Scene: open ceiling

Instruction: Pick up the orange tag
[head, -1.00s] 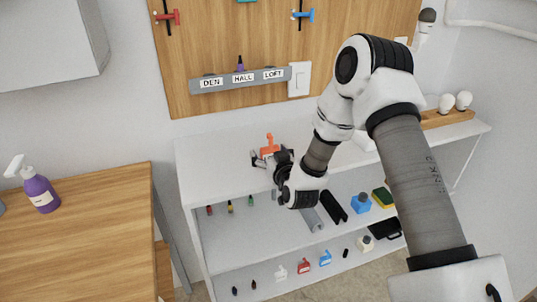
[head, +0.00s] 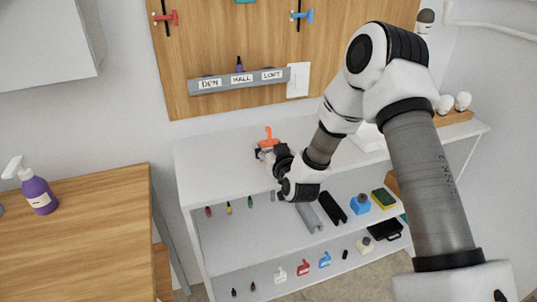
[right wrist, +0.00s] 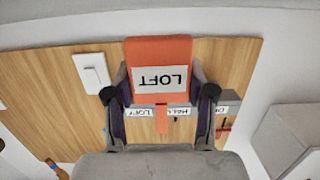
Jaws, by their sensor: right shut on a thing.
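The orange tag (head: 268,139) shows in the head view just above the top of the white shelf unit, at its left part. In the right wrist view the tag (right wrist: 158,62) appears upside down, with a white label reading LOFT and a narrow stem below. My right gripper (head: 265,153) is shut on the tag. In the right wrist view its two fingers (right wrist: 160,100) press the tag from both sides. The tag's lower edge is partly hidden by the gripper in the head view. My left gripper is out of view.
A grey rail (head: 238,80) labelled DEN, HALL and LOFT is fixed on the wooden wall board (head: 215,40), beside a white switch plate (head: 298,80). The white shelf unit (head: 200,155) holds several items on its lower levels. A wooden table (head: 80,220) stands left.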

